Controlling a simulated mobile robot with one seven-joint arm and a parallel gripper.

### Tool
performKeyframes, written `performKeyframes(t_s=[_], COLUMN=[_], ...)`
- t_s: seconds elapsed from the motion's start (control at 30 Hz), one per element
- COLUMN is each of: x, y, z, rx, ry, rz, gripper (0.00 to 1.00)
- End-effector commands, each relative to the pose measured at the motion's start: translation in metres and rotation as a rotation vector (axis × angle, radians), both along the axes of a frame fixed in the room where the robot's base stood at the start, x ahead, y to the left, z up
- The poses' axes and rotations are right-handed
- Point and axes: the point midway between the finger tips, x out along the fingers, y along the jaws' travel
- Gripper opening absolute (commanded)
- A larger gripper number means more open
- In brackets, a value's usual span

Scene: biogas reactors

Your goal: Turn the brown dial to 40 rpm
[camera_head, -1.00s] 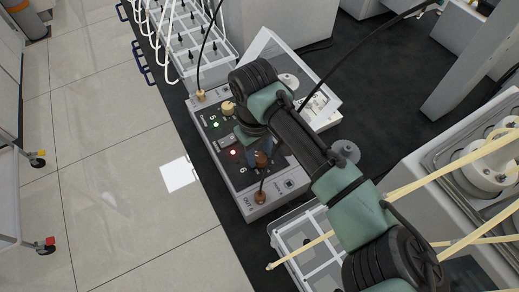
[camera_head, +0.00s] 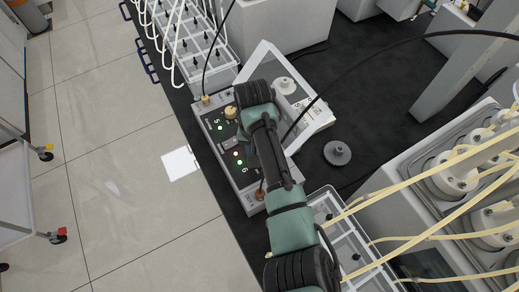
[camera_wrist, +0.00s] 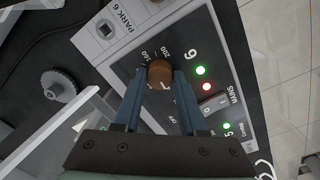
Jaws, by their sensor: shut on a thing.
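The brown dial (camera_wrist: 159,73) sits on the dark control panel marked 6 in the wrist view. My gripper (camera_wrist: 160,76) has its two blue-grey fingers on either side of the dial, shut on it. A small pale mark shows on the dial's lower side in that view. In the head view my arm covers the dial and the fingertips.
The control box (camera_head: 249,200) has red (camera_wrist: 206,87) and green (camera_wrist: 200,71) lights beside its 6. A pale dial (camera_head: 230,112) belongs to panel 5. A grey round knobbed part (camera_head: 337,153) lies on the dark bench. A clear-lidded tray (camera_head: 330,212) and yellow tubes stand right of my arm.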

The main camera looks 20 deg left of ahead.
Motion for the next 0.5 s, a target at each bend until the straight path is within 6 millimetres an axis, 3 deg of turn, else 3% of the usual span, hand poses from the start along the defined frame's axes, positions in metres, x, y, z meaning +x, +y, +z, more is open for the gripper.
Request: performKeyframes(t_s=[0.5], x=[0.0015], y=[-0.0004], z=[0.0007], rx=[0.000], ry=[-0.003], rz=[-0.099], gripper=[0.00])
